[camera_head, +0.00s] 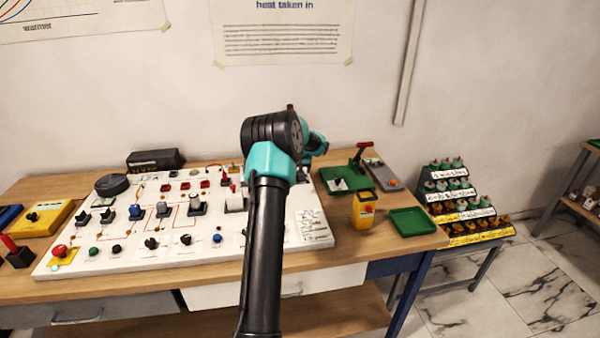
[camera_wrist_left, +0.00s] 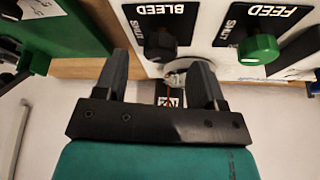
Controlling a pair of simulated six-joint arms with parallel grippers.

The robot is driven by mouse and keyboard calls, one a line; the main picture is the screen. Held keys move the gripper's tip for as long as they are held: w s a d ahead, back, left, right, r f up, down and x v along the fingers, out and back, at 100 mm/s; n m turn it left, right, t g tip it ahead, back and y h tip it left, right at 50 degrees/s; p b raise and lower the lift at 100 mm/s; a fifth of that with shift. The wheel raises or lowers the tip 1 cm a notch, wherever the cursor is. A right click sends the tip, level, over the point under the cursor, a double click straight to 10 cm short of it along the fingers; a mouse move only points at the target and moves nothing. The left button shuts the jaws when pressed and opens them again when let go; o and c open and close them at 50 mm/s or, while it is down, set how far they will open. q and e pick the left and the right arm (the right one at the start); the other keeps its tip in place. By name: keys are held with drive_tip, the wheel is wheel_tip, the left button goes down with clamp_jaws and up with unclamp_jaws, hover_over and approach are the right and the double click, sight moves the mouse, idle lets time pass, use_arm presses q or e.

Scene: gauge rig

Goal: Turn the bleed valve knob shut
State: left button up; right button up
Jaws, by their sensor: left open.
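The black bleed valve knob (camera_wrist_left: 160,45) sits on a black plate marked BLEED (camera_wrist_left: 160,20) and SHUT, upside down at the top of the left wrist view. My left gripper (camera_wrist_left: 161,62) is open and empty. Its two fingertips point towards the knob, roughly on either side of it; the knob lies just past them. I see no contact, and cannot tell the exact distance or the knob's turn angle. In the head view my left arm hides the gripper and the knob. My right gripper is not in view.
A green FEED knob (camera_wrist_left: 258,49) sits right of the bleed plate in the wrist view. The white panel (camera_head: 130,267) holds several knobs and switches. A green plate with a red handle (camera_head: 364,147), a yellow box (camera_head: 364,210) and a green tray (camera_head: 412,221) stand to its right.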

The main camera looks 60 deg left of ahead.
use_arm(q)
drive_tip(key=shift+x, duration=1.25)
drive_tip(key=shift+c, duration=0.3)
drive_tip(key=c, duration=0.9)
drive_tip(key=shift+o, duration=0.2)
drive_tip(key=shift+m, duration=0.5)
drive_tip(key=shift+s+m+t+h, duration=0.1)
drive_tip(key=shift+m+t+h, duration=0.35)
drive_tip(key=shift+m, duration=0.75)
drive_tip(key=shift+m+t+h, duration=0.25)
drive_tip(key=shift+m+h, duration=0.3)
drive_tip(key=shift+m, duration=0.65)
